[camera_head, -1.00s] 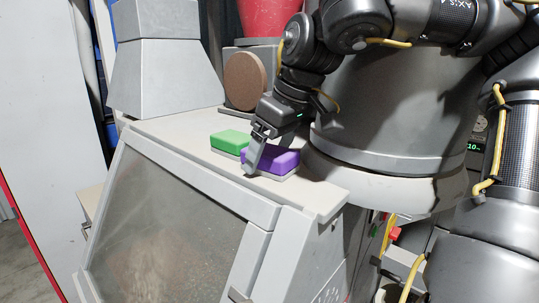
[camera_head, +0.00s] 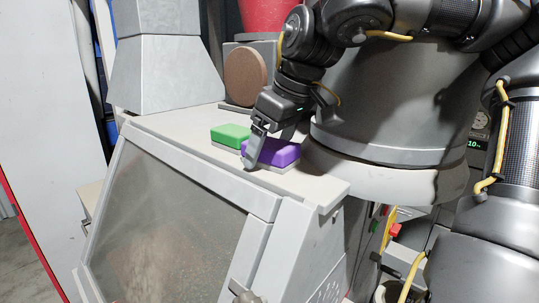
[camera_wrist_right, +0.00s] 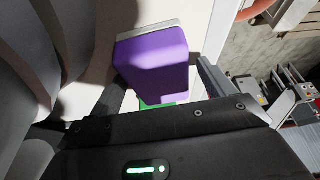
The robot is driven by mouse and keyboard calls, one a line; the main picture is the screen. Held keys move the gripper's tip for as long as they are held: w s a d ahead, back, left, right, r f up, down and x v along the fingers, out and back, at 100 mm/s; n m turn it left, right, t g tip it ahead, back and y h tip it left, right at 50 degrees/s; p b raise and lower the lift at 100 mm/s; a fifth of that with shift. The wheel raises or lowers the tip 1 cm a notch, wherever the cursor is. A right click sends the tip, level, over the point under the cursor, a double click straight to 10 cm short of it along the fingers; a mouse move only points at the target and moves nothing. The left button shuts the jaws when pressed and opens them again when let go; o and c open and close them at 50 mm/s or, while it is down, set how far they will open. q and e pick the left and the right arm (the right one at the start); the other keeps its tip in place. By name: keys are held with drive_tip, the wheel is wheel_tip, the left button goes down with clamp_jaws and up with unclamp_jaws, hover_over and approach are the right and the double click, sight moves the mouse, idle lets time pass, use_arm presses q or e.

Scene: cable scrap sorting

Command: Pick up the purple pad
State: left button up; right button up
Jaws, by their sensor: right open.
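The purple pad (camera_head: 280,153) lies on the light ledge of the grey cabinet, with a grey layer along one side. My right gripper (camera_head: 262,150) points down at it, with one finger in front of the pad's near-left side; the other finger is mostly hidden. In the right wrist view the purple pad (camera_wrist_right: 153,62) sits between the two spread fingers of the open right gripper (camera_wrist_right: 160,80). I see no clear grip on it. My left gripper is not in view.
A green pad (camera_head: 230,134) lies close to the left of the purple one. A round brown disc (camera_head: 245,77) stands behind them, and a large grey cylinder (camera_head: 385,110) is close on the right. The ledge (camera_head: 165,125) is clear at the left.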

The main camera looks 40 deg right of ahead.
sight(270, 143)
idle(0.4)
drive_tip(key=c, duration=1.1)
drive_tip(key=shift+r+p, duration=0.45)
drive_tip(key=shift+p, duration=0.2)
wheel_tip(270, 143, up, 3)
drive_tip(key=shift+a+f+b, duration=0.1)
drive_tip(key=shift+a+b, duration=0.05)
drive_tip(key=shift+b, duration=0.65)
drive_tip(key=s+a+r+p, duration=0.2)
drive_tip(key=a+r, duration=0.1)
drive_tip(key=a, duration=0.1)
drive_tip(key=s+a+r+p, duration=0.1)
drive_tip(key=s+a+r, duration=0.1)
drive_tip(key=a+r, duration=0.1)
drive_tip(key=s+a+r+p, duration=0.2)
drive_tip(key=a+r, duration=0.1)
drive_tip(key=a, duration=0.2)
drive_tip(key=shift+s+a+r+p, duration=0.1)
drive_tip(key=shift+a+r+p, duration=0.05)
drive_tip(key=shift+r+p, duration=0.25)
